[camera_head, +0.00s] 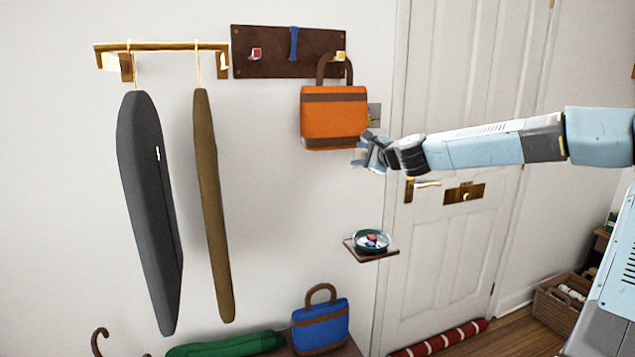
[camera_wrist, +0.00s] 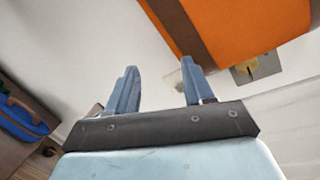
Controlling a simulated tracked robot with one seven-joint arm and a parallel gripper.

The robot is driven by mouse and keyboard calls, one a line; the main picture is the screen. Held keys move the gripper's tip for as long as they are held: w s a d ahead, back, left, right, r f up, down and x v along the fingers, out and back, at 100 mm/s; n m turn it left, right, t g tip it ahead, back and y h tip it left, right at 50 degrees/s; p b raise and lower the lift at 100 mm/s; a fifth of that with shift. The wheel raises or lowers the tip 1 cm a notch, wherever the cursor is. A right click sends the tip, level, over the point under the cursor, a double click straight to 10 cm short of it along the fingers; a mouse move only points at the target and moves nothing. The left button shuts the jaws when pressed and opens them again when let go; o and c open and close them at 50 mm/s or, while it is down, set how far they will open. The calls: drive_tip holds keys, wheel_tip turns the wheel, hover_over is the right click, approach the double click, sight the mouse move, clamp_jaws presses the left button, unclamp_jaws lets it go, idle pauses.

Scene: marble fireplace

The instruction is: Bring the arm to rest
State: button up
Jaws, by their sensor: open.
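My arm reaches in from the right in the head view, roughly level. My gripper (camera_head: 368,152) is at its end, just below and right of the orange bag (camera_head: 335,118). In the wrist view my gripper (camera_wrist: 158,90) shows two blue fingers spread apart with nothing between them. The orange bag (camera_wrist: 245,30) fills the upper right there, close to the right finger; I cannot tell whether they touch. The bag hangs by its brown handle from the peg board (camera_head: 273,52).
A small shelf (camera_head: 388,255) with a green dish (camera_head: 371,240) is below my gripper. A white door (camera_head: 470,130) stands behind my arm. Dark grey (camera_head: 150,210) and brown (camera_head: 213,200) garments hang left. A blue bag (camera_head: 320,326) sits low. Open space lies between bag and shelf.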

drive_tip(key=s+a+f+n+g+h, duration=0.1)
drive_tip(key=s+a+f+n+g, duration=0.2)
drive_tip(key=s+a+f+n, duration=0.3)
drive_tip(key=s+a+f+n+g+h, duration=0.25)
drive_tip(key=s+f+n+g, duration=0.2)
drive_tip(key=s+f, duration=0.3)
drive_tip(key=s+d+r+n+h, duration=0.1)
drive_tip(key=s+d, duration=0.4)
drive_tip(key=s, duration=0.6)
drive_tip(key=s+d+r+n+h, duration=0.1)
drive_tip(key=s+d+r+n, duration=0.3)
drive_tip(key=s, duration=0.8)
drive_tip(key=s+d+r+n+h, duration=0.2)
drive_tip(key=s+d+r, duration=0.3)
drive_tip(key=s, duration=0.6)
drive_tip(key=shift+s+d+n+g, duration=0.25)
drive_tip(key=shift+d+n+g, duration=0.1)
drive_tip(key=shift+d, duration=0.15)
drive_tip(key=shift+r, duration=0.1)
